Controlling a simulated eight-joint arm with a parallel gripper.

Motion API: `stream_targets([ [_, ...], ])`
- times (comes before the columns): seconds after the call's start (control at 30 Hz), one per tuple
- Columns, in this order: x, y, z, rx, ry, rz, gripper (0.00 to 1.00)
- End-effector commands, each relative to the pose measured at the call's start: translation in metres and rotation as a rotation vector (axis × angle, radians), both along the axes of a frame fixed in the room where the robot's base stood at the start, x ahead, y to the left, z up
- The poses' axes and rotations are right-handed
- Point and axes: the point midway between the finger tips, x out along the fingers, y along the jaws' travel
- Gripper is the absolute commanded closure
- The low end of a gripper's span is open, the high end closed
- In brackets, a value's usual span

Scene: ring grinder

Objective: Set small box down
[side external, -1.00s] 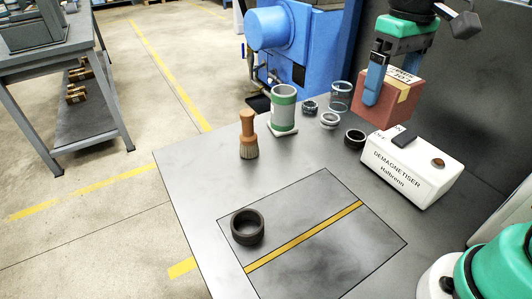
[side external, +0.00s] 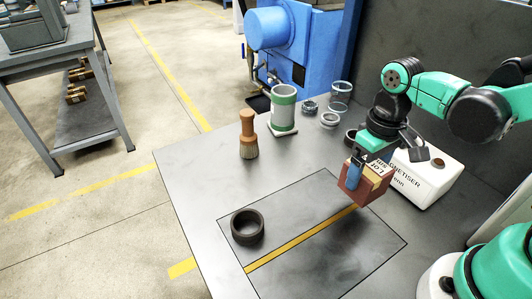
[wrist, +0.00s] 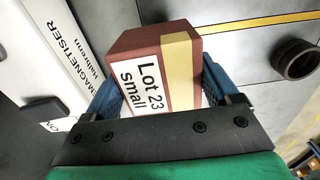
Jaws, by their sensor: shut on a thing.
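The small box (side external: 370,190) is reddish brown with a tan tape strip and a white label. In the wrist view the label on the small box (wrist: 152,65) reads "Lot 23 small". My gripper (side external: 356,175) is shut on it, with blue fingers on two opposite sides; the gripper also shows in the wrist view (wrist: 158,88). The box is over the far right part of the outlined panel (side external: 315,215), near the end of its yellow stripe. I cannot tell whether its underside touches the surface.
A white demagnetiser (side external: 428,180) stands close behind the box, to its right. A dark ring (side external: 247,227) lies on the panel's left part. A brush (side external: 248,137), a green-and-grey canister (side external: 283,110) and several rings stand farther back. The panel's middle and front are clear.

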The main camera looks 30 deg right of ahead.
Motion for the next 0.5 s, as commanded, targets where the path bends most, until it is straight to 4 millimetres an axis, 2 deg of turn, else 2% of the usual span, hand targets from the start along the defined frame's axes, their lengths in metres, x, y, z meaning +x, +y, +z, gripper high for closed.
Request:
stream_targets([
  [0.17,0.000,0.000,-0.009,0.000,0.000,0.000,0.92],
  [0.5,0.000,0.000,-0.041,0.000,0.000,0.000,0.92],
])
